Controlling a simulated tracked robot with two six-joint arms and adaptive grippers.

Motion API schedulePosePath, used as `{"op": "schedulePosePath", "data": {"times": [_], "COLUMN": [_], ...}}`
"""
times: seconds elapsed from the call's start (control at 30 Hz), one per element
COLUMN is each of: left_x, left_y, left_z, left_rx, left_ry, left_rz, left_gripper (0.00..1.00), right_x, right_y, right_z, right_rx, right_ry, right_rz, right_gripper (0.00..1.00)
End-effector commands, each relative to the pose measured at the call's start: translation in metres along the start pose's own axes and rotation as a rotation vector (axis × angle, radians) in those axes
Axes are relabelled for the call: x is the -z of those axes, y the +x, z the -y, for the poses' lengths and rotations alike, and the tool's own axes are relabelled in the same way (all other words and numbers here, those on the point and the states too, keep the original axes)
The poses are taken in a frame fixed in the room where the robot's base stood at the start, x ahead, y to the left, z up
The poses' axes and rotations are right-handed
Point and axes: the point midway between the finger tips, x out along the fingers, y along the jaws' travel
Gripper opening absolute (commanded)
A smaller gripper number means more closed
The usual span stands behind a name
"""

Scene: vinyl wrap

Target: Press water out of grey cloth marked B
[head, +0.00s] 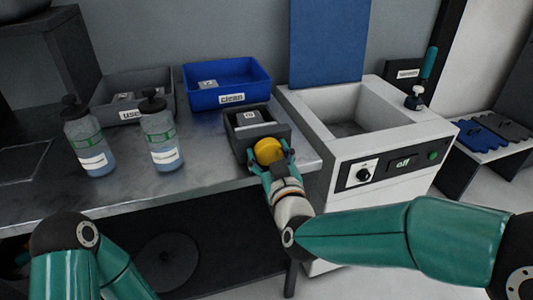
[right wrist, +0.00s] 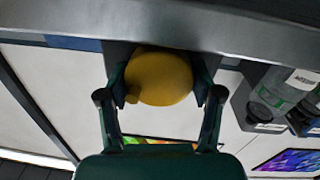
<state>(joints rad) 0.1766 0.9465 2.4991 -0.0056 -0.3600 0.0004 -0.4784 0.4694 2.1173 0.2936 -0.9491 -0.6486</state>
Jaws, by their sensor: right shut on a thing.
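My right gripper (head: 270,163) is shut on a round yellow knob (head: 268,151) at the front of a small dark grey box (head: 246,138) near the table's front right edge. The right wrist view shows the same yellow knob (right wrist: 158,75) between the two fingers of the gripper (right wrist: 160,95). A white label (head: 250,116) shows at the box's top; its letter is too small to read surely. My left gripper is out of view; only part of my left arm shows at the lower left.
Two spray bottles (head: 88,142) (head: 160,138) stand on the metal table (head: 205,185). Behind them are a grey "used" bin (head: 150,82) and a blue "clean" bin (head: 252,73). A white basin unit (head: 318,118) stands right of the box. Blue cloth (head: 475,138) lies on a far-right shelf.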

Motion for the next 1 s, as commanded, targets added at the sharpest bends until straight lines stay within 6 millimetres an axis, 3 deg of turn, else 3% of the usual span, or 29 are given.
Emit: {"op": "schedulePosePath", "data": {"times": [0.27,0.7,1.0], "left_x": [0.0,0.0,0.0], "left_y": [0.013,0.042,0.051], "left_z": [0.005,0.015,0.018], "left_rx": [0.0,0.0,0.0], "left_ry": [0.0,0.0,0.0], "left_rz": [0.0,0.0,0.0], "left_gripper": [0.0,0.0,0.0], "right_x": [-0.003,-0.004,-0.003], "right_y": [-0.001,0.0,0.0], "right_z": [0.002,0.001,0.001], "right_rx": [0.008,0.01,0.011], "right_ry": [0.096,0.398,0.526], "right_rz": [0.005,0.024,0.035], "right_gripper": [0.31,0.3,0.3]}}
